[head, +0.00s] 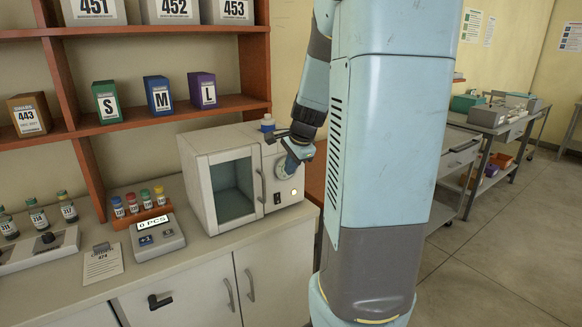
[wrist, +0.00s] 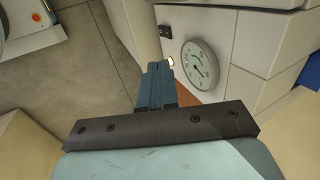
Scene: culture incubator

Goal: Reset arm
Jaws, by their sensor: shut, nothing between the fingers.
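My gripper (wrist: 156,82) is shut and empty. In the head view my gripper (head: 299,155) is in front of the control panel of the white incubator (head: 213,153), partly covering its round dial (head: 286,168). In the wrist view the dial (wrist: 200,62) is up and to the right of my fingertips, apart from them in the picture. A lit round button (head: 294,192) is below the dial. The incubator's glass door looks shut. I cannot tell from the head view whether my gripper touches the panel.
The incubator stands on a white counter (head: 195,262) with a counting device (head: 157,236), a rack of small vials (head: 139,207) and a clipboard (head: 103,264). Shelves (head: 130,121) with numbered and lettered boxes are above. Open floor (head: 500,260) lies to the right.

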